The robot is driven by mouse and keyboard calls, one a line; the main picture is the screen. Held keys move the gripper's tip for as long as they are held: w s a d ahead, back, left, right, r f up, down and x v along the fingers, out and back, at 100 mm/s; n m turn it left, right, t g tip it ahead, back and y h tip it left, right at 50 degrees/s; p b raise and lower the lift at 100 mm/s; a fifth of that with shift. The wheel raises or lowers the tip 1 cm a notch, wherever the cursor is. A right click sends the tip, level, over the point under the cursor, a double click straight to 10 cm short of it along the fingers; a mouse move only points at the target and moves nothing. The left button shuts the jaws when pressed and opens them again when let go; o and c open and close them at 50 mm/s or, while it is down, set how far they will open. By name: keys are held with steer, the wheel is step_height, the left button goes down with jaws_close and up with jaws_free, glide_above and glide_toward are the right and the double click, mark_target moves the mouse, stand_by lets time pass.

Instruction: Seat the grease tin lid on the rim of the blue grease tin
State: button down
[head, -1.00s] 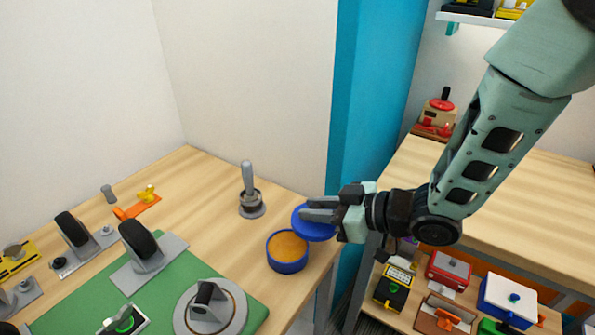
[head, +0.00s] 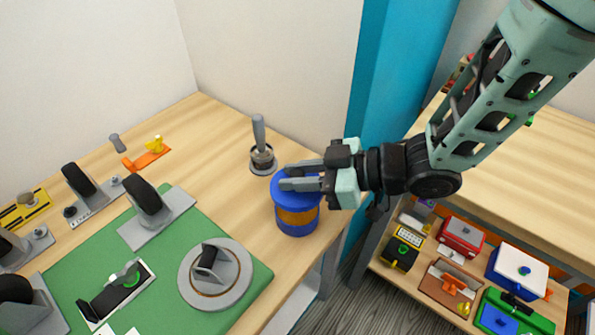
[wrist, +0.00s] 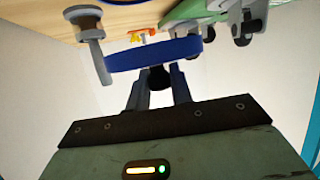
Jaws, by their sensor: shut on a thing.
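My gripper (head: 286,177) is shut on the round blue grease tin lid (head: 277,193). The lid is held roughly level over the blue grease tin (head: 297,228), at the right front of the table. Orange grease shows in the band between lid and tin wall, so the lid appears above the rim, apart from it. The lid covers the far part of the rim. In the wrist view the lid (wrist: 152,56) is edge-on beyond my gripper fingers (wrist: 158,85), with a dark knob between them. A blue edge at the top of that view may be the tin.
A grey-handled tool in a round holder (head: 262,160) stands close behind the tin. A green mat (head: 150,275) with a round grey fixture (head: 232,285) lies to the left. The table's edge is just right of the tin, with a loaded lower shelf (head: 395,280) beyond.

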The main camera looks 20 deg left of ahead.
mark_target(298, 198)
steer(key=shift+f+b, duration=2.1)
steer(key=shift+f, duration=1.1)
steer(key=shift+f, duration=0.25)
steer(key=c, duration=1.5)
jaws_free()
steer(key=shift+r+p, duration=1.95)
steer(key=shift+r, duration=0.6)
